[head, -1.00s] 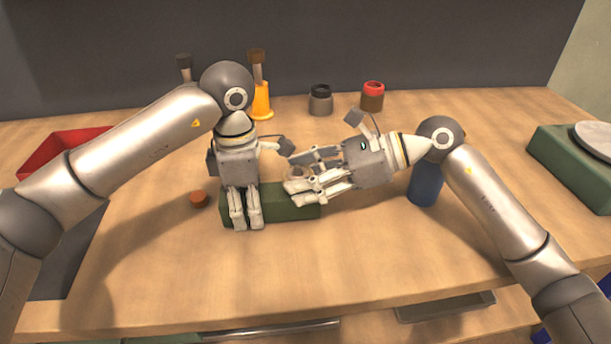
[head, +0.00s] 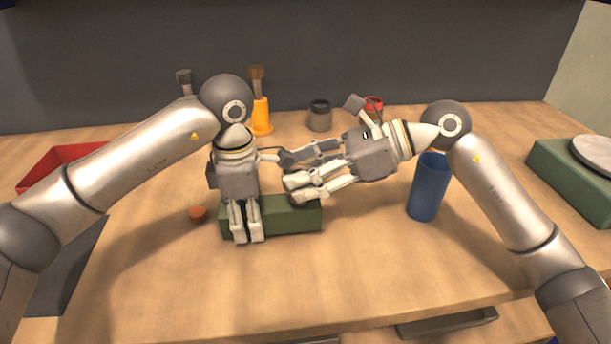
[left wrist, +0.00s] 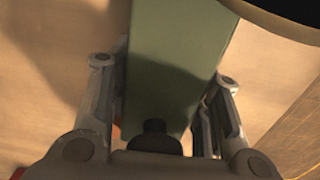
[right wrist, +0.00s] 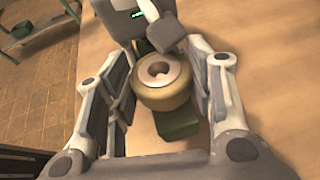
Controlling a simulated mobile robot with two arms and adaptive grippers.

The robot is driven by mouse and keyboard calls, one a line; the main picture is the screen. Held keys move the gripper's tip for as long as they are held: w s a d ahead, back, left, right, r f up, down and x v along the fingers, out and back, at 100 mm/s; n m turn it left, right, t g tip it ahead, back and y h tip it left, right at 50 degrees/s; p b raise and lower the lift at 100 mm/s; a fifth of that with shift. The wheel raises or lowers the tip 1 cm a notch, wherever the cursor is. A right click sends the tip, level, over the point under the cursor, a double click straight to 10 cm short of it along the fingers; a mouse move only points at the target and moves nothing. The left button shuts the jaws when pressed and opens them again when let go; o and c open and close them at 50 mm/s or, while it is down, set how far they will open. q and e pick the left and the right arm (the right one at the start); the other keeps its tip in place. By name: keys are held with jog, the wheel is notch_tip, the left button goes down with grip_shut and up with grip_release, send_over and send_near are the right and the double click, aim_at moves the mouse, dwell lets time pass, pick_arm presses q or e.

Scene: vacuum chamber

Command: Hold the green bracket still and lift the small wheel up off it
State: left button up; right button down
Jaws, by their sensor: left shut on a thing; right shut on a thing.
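The green bracket (head: 290,218) lies on the wooden table. My left gripper (head: 245,238) points down and is shut across the bracket's left part; in the left wrist view the bracket (left wrist: 178,50) runs between the fingers. My right gripper (head: 291,182) comes in from the right above the bracket's right part. In the right wrist view it is shut on the small wheel (right wrist: 165,95), which has a tan rim and a pale hub with a hole. The bracket (right wrist: 178,123) shows below the wheel. In the head view the right fingers hide most of the wheel.
A blue cup (head: 429,190) stands just right of my right gripper. A small orange-brown piece (head: 198,214) lies left of the bracket. A red bin (head: 62,158) is at left, jars (head: 320,116) are at the back, and a green scale (head: 565,172) is at right.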

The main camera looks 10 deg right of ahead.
pick_arm(q)
jog(key=shift+s+a+f, duration=0.1)
jog(key=shift+a+f, duration=0.2)
jog(key=shift+f, duration=0.3)
pick_arm(e)
notch_tip(320, 180, up, 3)
jog(key=shift+s+a+y, duration=0.1)
jog(key=shift+a+y, duration=0.05)
jog(key=shift+y, duration=0.15)
jog(key=c, duration=0.9)
grip_release()
pick_arm(q)
jog(key=shift+r, duration=0.1)
pick_arm(e)
jog(key=shift+o, duration=1.3)
jog(key=shift+f, duration=0.1)
pick_arm(q)
jog(key=shift+d+r, duration=0.15)
pick_arm(e)
jog(key=shift+o, duration=0.3)
jog(key=shift+f, duration=0.3)
pick_arm(q)
jog(key=shift+r, duration=0.1)
pick_arm(e)
jog(key=v, duration=1.2)
jog(key=shift+r, duration=0.15)
pick_arm(q)
jog(key=o, duration=1.1)
jog(key=shift+c, duration=0.2)
